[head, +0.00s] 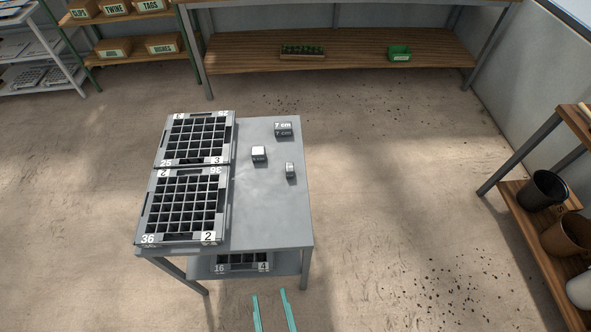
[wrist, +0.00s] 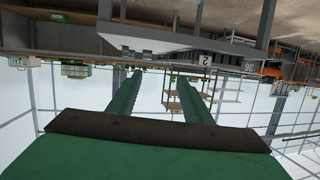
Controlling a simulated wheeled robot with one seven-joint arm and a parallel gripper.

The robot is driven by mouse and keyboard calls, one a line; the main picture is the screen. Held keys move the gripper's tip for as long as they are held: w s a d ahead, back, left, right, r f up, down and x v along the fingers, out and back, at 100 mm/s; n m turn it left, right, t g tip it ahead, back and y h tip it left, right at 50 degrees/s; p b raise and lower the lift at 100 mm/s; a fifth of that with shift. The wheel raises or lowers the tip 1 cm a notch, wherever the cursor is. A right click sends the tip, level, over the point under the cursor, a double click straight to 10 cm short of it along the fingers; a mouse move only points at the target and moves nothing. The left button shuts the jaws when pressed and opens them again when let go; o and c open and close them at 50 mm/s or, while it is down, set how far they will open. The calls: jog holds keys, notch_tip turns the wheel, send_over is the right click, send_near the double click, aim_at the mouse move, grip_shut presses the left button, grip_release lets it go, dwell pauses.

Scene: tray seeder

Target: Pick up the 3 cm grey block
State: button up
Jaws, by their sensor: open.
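Three small blocks stand on the right part of the grey table (head: 270,215) in the head view. The narrowest is a grey block (head: 290,170), nearest the table's right edge; its marking is too small to read, so I cannot confirm it is the 3 cm one. A pale-topped block (head: 259,153) is to its upper left. A darker block marked 7 cm (head: 284,130) stands farther back. My gripper (head: 271,292) is below the table's front edge in the picture, apart from all blocks. Its green fingers are spread and empty in the wrist view (wrist: 159,82).
Two black cell trays, one at the back (head: 234,121) and one in front (head: 230,178), cover the table's left side. Another tray (head: 243,268) lies on the lower shelf. A shelf with pots (head: 543,190) stands at right. Floor around the table is mostly clear.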

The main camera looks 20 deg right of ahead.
jog(key=shift+m+g+h, duration=0.3)
jog(key=shift+m+h, duration=0.4)
jog(key=shift+m, duration=0.1)
jog(key=x, duration=1.6)
jog(key=shift+w+d+r, duration=0.25)
jog(key=shift+d, duration=0.2)
jog(key=shift+h, duration=0.3)
jog(key=w+d, duration=0.1)
jog(key=w, duration=0.2)
jog(key=w+d, duration=0.4)
jog(key=w, duration=0.1)
jog(key=shift+w+d+r, duration=0.15)
jog(key=shift+w+r, duration=0.15)
jog(key=shift+w, duration=0.05)
jog(key=g, duration=0.1)
send_near(290, 169)
jog(key=shift+w+a+f, duration=0.3)
jog(key=shift+a+f, duration=0.05)
jog(key=shift+a, duration=0.1)
jog(key=x, duration=0.5)
jog(key=shift+w+d, duration=0.15)
jog(key=shift+d+x, duration=0.2)
jog(key=shift+x, duration=1.1)
jog(key=shift+d+x, duration=0.25)
jog(key=shift+x, duration=1.05)
jog(key=shift+r, duration=0.1)
jog(key=shift+c, duration=0.3)
grip_shut()
jog(key=shift+r, duration=0.1)
